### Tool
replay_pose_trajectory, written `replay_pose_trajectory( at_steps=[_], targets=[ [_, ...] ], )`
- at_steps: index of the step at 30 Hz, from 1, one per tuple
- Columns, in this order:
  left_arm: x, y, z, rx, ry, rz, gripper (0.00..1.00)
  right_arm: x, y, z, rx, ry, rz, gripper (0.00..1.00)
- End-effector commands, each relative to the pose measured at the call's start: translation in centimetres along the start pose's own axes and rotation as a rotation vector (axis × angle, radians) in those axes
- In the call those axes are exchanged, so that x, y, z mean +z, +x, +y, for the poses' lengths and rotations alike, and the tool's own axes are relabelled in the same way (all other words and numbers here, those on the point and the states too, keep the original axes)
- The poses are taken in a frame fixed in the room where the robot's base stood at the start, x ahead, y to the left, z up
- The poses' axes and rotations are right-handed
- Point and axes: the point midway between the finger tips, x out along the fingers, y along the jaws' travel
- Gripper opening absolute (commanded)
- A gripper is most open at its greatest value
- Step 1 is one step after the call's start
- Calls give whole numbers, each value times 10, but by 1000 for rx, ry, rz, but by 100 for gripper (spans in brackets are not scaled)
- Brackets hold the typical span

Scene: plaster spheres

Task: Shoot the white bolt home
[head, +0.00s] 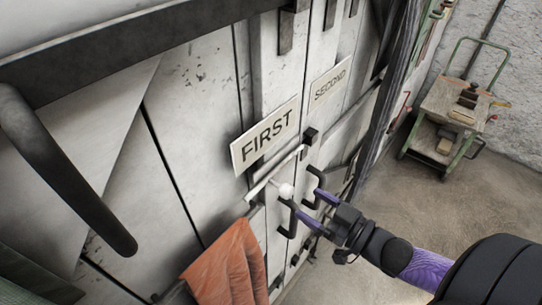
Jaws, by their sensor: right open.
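The white bolt (259,187) is a slim pale bar lying slantwise across the locker door just below the FIRST sign (265,137). Its round white knob (286,190) stands out from the door. A black block (310,136) sits near the bolt's upper right end. My right gripper (307,202), with purple fingers, is open just right of the knob, its fingers pointing towards it. I see no contact between fingers and knob. My left gripper is out of view.
Black pull handles are close to my right fingers. An orange cloth (228,265) hangs below the bolt's left end. A SECOND sign (329,83) marks the neighbouring door. A green-framed cart (452,110) stands at the far right, with open floor before it.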

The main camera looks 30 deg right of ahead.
Motion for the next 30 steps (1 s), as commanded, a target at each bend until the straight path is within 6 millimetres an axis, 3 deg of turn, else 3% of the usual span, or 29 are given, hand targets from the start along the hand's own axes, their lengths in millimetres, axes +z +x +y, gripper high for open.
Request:
replay_pose_trajectory(
  at_steps=[6,10,15,23,30],
  targets=[
    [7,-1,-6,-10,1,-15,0,1,50,1,2,-2,2,80],
    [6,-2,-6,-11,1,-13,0,2,72,1,1,-3,0,80],
    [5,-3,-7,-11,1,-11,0,3,86,1,2,-2,-3,80],
    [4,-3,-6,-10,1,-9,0,3,88,1,2,-2,-5,80],
    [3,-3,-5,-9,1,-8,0,3,88,1,2,-2,-4,32]
  ],
)
